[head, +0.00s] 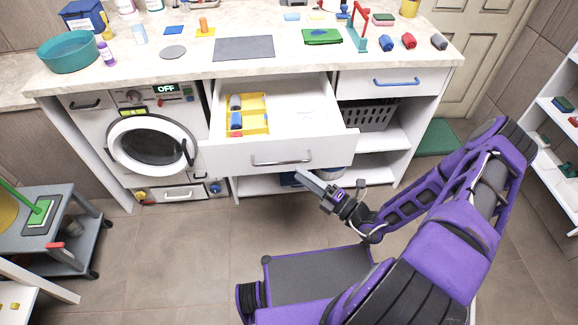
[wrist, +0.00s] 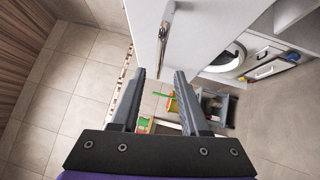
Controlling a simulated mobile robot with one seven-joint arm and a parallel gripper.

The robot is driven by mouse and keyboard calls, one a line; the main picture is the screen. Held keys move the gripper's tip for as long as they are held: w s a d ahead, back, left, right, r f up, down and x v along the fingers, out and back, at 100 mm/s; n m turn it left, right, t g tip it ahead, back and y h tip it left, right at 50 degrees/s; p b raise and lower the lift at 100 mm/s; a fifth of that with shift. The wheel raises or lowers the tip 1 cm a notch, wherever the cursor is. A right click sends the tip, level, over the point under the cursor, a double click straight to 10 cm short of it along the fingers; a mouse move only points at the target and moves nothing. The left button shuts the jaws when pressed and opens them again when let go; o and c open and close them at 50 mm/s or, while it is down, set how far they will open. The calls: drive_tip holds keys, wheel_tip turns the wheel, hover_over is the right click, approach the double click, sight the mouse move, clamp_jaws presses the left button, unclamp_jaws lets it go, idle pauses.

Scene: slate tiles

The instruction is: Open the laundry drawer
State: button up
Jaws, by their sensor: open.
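The white laundry drawer (head: 280,146) in the middle of the counter stands pulled well out in the head view. Its silver bar handle (head: 282,161) is on the front panel. In the wrist view the drawer's white front (wrist: 205,30) and its handle (wrist: 165,30) show at the top, beyond the fingertips. My gripper (head: 303,177) is just below and right of the handle and looks apart from it. In the wrist view my gripper (wrist: 160,75) has its two fingers spread, with nothing held between them.
A yellow organiser (head: 256,112) with rolled items sits inside the drawer. A washing machine (head: 151,143) is to the left and a closed drawer with a blue handle (head: 397,82) to the right. A grey cart (head: 62,228) stands front left. Floor before the counter is partly clear.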

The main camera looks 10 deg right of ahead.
drive_tip(key=v, duration=1)
drive_tip(key=shift+b, duration=0.3)
drive_tip(key=shift+s, duration=0.1)
